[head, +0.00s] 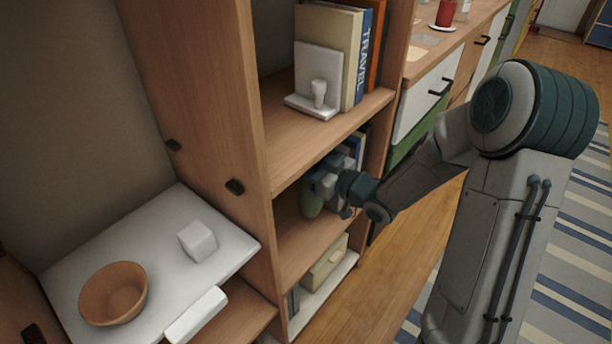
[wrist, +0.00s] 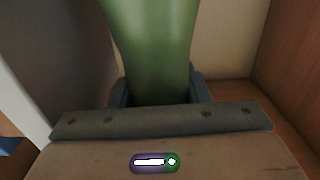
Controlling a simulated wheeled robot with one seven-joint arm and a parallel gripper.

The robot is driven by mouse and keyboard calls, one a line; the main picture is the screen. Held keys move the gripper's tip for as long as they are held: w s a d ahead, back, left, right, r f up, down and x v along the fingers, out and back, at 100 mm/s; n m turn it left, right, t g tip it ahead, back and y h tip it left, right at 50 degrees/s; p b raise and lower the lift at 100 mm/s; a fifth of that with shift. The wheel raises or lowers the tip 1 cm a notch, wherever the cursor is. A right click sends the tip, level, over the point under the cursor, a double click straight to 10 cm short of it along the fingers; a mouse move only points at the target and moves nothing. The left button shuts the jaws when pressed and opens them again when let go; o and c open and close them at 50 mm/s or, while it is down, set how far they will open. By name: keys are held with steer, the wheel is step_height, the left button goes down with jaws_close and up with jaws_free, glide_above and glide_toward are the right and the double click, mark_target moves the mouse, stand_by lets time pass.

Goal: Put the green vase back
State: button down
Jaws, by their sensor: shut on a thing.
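The green vase (head: 311,202) is inside the middle compartment of the wooden shelf unit, partly hidden behind my gripper. My gripper (head: 330,188) reaches into this compartment from the right and is shut on the vase. In the wrist view the green vase (wrist: 152,45) rises between the two fingers (wrist: 157,92), with its top cut off by the frame edge. The compartment's shelf board (head: 308,240) is just below the vase. I cannot tell whether the vase's base touches the board.
Dark books (head: 357,147) stand at the right of the same compartment. The shelf above (head: 330,125) holds books and a white bookend (head: 318,80). A beige box (head: 325,262) sits below. A white surface at left carries a bowl (head: 113,293) and a white cube (head: 197,241).

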steer(key=shift+f+b, duration=0.75)
steer(key=shift+f, duration=1)
steer(key=c, duration=0.8)
jaws_free()
steer(key=shift+f, duration=0.1)
